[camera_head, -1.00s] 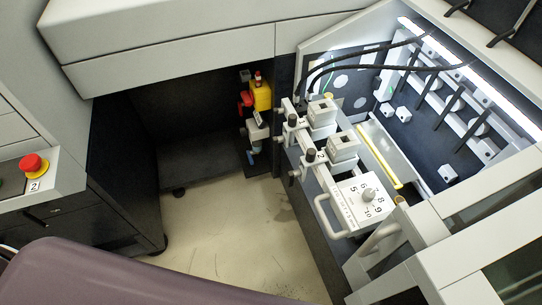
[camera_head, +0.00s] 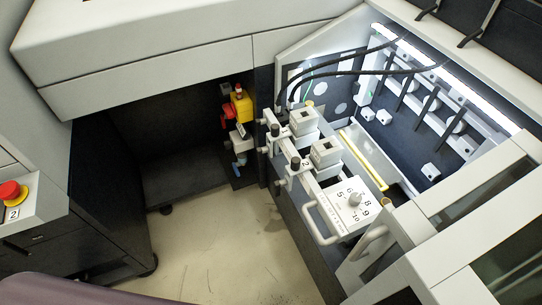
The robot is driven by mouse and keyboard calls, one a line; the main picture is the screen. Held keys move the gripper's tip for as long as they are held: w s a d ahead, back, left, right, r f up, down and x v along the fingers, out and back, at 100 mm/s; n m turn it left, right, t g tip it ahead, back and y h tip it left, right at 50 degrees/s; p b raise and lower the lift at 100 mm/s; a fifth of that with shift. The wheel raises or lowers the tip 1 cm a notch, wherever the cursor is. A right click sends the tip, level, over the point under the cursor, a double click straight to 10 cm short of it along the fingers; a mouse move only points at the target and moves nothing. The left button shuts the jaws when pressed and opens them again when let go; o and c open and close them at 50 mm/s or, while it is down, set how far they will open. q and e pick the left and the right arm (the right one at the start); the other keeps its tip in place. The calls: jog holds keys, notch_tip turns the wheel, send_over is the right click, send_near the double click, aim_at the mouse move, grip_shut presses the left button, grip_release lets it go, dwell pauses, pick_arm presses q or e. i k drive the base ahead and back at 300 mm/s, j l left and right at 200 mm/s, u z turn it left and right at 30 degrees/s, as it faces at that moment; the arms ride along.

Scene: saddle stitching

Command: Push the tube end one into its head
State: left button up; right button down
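Two black tubes run from the upper right of the lit machine bay, an upper tube (camera_head: 335,64) and a lower tube (camera_head: 345,73). Both curve down at the left, close to the back white head block (camera_head: 303,121). Their ends are small there, and I cannot tell which is tube end one or whether either sits in a head. A second white head block (camera_head: 325,153) stands nearer, beside a small label "2". Neither of my grippers is in view.
A numbered dial plate (camera_head: 354,203) and a white handle (camera_head: 319,223) project at the bay's front. A yellow bar (camera_head: 364,160) lies inside the bay. A yellow and red unit (camera_head: 241,105) stands left of the heads. Red emergency button (camera_head: 10,191) is far left. Floor (camera_head: 225,250) is open.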

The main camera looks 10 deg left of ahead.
aim_at(304, 121)
jog(key=u, duration=4.55)
jog(key=i+l, duration=0.7)
jog(key=i, duration=0.15)
jog(key=i+l+z, duration=0.1)
jog(key=z, duration=4.95)
